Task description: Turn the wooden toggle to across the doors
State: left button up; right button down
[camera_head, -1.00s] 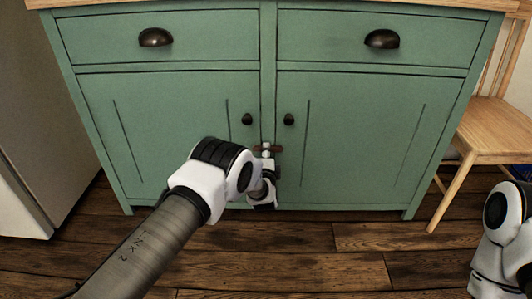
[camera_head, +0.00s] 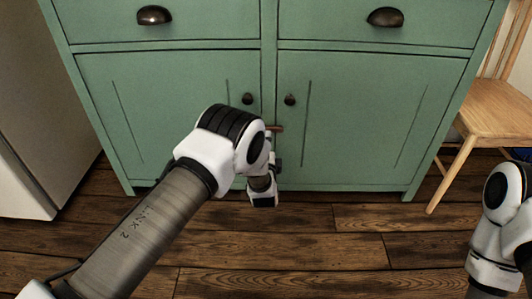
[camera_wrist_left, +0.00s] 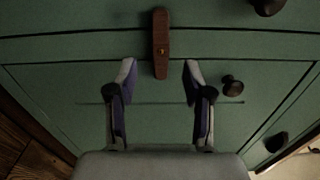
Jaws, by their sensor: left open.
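The wooden toggle (camera_head: 275,129) is a small reddish-brown bar between the two green lower doors. It lies level across the upright strip between the doors, partly hidden by my left wrist. In the left wrist view the toggle (camera_wrist_left: 161,44) shows whole, with a brass screw in its middle, spanning the strip. My left gripper (camera_wrist_left: 158,76) is open and empty. Its two fingers are spread on either side of the toggle's line, with the toggle ahead of the tips. In the head view my left arm hides most of that gripper. My right gripper is out of view.
The left door has a dark knob (camera_head: 247,99), and the right door has another knob (camera_head: 290,100). Two cup-pull drawers are above. A wooden chair (camera_head: 492,110) stands at right, a pale appliance (camera_head: 35,110) at left. The wood floor in front is clear.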

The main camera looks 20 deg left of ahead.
pick_arm(q)
jog(key=v, duration=0.6)
jog(key=shift+s+r, duration=0.1)
